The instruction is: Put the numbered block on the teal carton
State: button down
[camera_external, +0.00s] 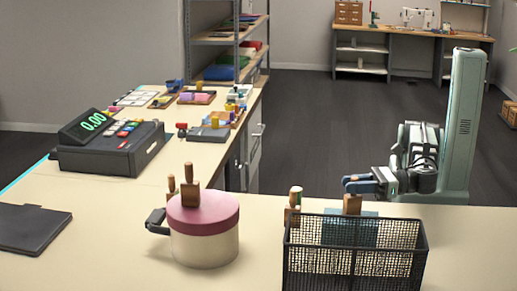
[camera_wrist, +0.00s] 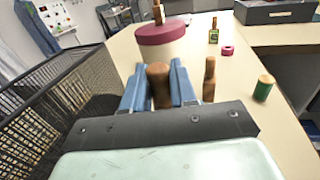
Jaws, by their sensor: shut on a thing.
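My gripper (camera_external: 354,187) is shut on a brown wooden block (camera_external: 351,204). In the wrist view the block (camera_wrist: 159,86) stands between the two blue fingers (camera_wrist: 159,88). No number shows on it. A teal carton (camera_external: 342,232) stands behind the black wire basket in the external view, partly hidden by the mesh. The block's lower end appears at the carton's top edge. I cannot tell whether they touch. I cannot make out the carton in the wrist view.
The black wire basket (camera_external: 355,262) is close to my gripper. A pink-lidded round box (camera_external: 203,225) with a wooden stamp on top stands left. A cash register (camera_external: 110,142) is farther left.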

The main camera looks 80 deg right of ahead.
jog(key=shift+f, duration=0.1)
jog(key=c, duration=0.9)
grip_release()
jog(key=v, duration=1.2)
